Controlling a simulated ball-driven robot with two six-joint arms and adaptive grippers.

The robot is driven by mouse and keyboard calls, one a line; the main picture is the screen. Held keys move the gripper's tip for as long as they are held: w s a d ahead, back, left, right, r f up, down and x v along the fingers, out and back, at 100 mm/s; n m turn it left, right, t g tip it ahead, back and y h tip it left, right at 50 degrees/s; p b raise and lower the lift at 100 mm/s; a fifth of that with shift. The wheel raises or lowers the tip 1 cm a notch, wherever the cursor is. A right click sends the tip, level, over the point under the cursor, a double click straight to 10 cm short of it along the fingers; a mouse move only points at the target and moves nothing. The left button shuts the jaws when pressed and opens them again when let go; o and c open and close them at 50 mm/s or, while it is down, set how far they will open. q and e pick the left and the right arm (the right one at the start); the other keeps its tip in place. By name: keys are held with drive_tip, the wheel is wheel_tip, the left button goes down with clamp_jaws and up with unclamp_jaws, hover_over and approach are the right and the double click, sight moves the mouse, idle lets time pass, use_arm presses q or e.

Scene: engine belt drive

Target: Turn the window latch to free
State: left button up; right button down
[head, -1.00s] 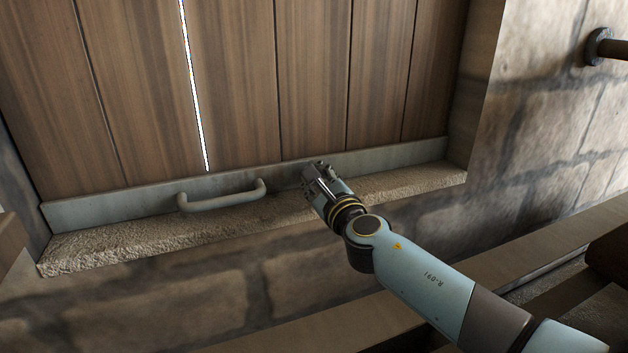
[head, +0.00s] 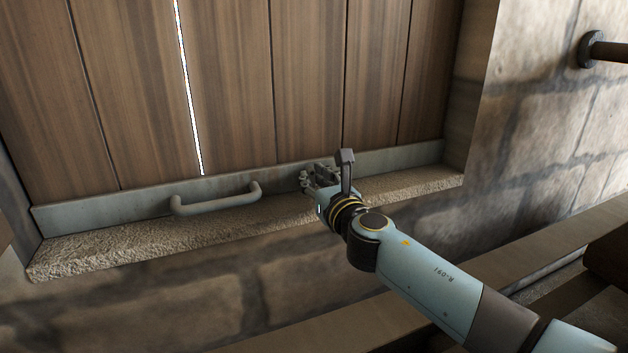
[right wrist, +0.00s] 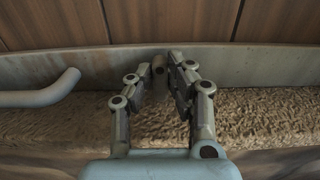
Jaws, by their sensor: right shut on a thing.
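The window latch (right wrist: 159,67) shows in the right wrist view as a small dull knob in front of the grey metal rail, between my right fingertips. My right gripper (right wrist: 160,64) is shut on it, with a finger on each side. In the head view my right gripper (head: 309,178) is at the rail, right of the fixed handle, and hides most or all of the latch. The latch's pointing direction cannot be told. My left gripper is not in view.
A curved grey handle (head: 216,203) sits on the metal rail (head: 100,209) to the left; it also shows in the right wrist view (right wrist: 40,96). A rough stone sill (head: 130,245) runs just below. A dark bar (head: 605,50) sticks out at the upper right.

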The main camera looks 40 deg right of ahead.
drive_tip(key=shift+f, duration=0.1)
idle(0.3)
drive_tip(key=c, duration=1.3)
unclamp_jaws()
drive_tip(key=shift+o, duration=0.2)
drive_tip(key=shift+s, duration=0.1)
drive_tip(key=v, duration=1.2)
